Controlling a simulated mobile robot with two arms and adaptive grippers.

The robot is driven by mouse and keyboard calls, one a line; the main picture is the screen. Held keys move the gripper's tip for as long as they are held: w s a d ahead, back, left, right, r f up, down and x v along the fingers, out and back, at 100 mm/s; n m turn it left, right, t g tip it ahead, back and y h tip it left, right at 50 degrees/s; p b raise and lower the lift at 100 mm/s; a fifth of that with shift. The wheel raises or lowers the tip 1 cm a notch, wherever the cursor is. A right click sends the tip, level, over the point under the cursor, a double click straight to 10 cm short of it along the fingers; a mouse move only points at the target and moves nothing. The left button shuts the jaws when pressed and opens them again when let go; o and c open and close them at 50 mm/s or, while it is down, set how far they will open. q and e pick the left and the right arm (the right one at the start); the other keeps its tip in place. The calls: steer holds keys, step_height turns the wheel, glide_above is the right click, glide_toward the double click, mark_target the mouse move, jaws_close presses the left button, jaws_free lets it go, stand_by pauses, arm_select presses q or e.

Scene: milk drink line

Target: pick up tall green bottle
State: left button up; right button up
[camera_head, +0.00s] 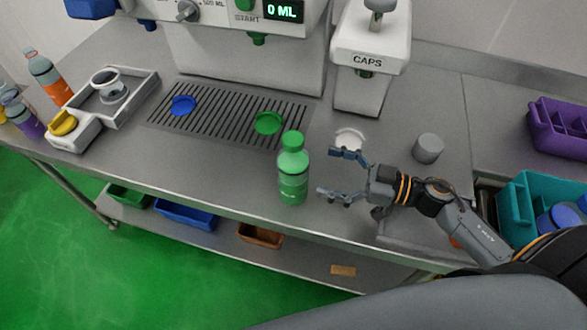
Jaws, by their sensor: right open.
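The tall green bottle (293,171) stands upright near the front edge of the steel counter, with a green cap on and a clear band below its neck. My right gripper (336,173) is just to the right of the bottle. Its two fingers are spread apart and point left toward the bottle, with nothing between them. The fingertips look close to the bottle, but I cannot tell whether they touch it. My left gripper does not show.
A filling machine (245,60) with a slatted drip tray (215,112) stands behind the bottle. A caps dispenser (366,70) is at the back. A grey cylinder (428,148) sits right of the gripper. Teal (516,215) and purple (560,128) crates are at right.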

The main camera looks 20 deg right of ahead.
mark_target(293, 164)
steer(key=p+x, duration=0.2)
steer(key=x, duration=0.5)
steer(key=shift+s+a+f, duration=0.1)
steer(key=shift+a, duration=0.05)
steer(key=shift+w+a+f, duration=0.15)
steer(key=shift+w+a, duration=0.15)
steer(key=shift+a, duration=0.1)
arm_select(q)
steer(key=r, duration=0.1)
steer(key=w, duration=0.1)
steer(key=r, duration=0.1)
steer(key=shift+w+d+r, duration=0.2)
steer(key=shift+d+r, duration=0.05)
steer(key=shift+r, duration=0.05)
arm_select(e)
steer(key=c, duration=1.7)
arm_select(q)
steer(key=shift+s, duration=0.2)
arm_select(e)
steer(key=shift+c, duration=0.5)
